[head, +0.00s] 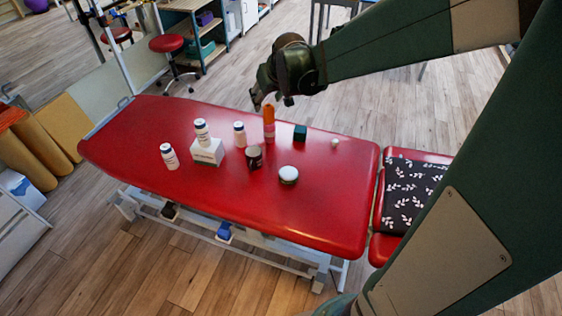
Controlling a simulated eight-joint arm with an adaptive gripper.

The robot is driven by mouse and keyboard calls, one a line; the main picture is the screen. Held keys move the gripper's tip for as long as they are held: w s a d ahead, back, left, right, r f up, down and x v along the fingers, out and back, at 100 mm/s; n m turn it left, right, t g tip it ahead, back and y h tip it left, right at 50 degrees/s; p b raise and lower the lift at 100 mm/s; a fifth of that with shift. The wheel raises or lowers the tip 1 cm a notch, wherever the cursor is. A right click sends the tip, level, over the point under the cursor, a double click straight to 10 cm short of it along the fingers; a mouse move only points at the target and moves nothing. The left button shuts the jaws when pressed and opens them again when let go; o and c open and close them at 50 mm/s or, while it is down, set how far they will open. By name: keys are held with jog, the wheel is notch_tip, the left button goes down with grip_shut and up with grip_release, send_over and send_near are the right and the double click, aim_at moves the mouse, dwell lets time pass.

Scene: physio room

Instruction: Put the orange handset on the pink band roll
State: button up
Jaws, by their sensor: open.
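The orange handset (268,112) is a small upright orange piece on the red treatment table. A paler pinkish piece (268,131) shows directly below it, probably the pink band roll; the handset appears to stand on it, but contact is too small to be sure of. My gripper (271,103) is open and points down, with its fingertips just above or around the top of the handset. The fingers partly cover the handset's top, and I cannot tell whether they touch it.
The table's near side is clear.

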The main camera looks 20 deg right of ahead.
jog(key=s+a+r, duration=0.1)
jog(key=s+a, duration=0.2)
jog(key=s, duration=0.7)
jog(key=s+a+r, duration=0.1)
jog(key=s+a, duration=0.2)
jog(key=s, duration=0.8)
jog(key=s+a+r, duration=0.1)
jog(key=s+a, duration=0.2)
jog(key=s, duration=0.7)
jog(key=shift+s+a+r+t, duration=0.15)
jog(key=shift+a+r+t, duration=0.15)
jog(key=shift+r, duration=0.1)
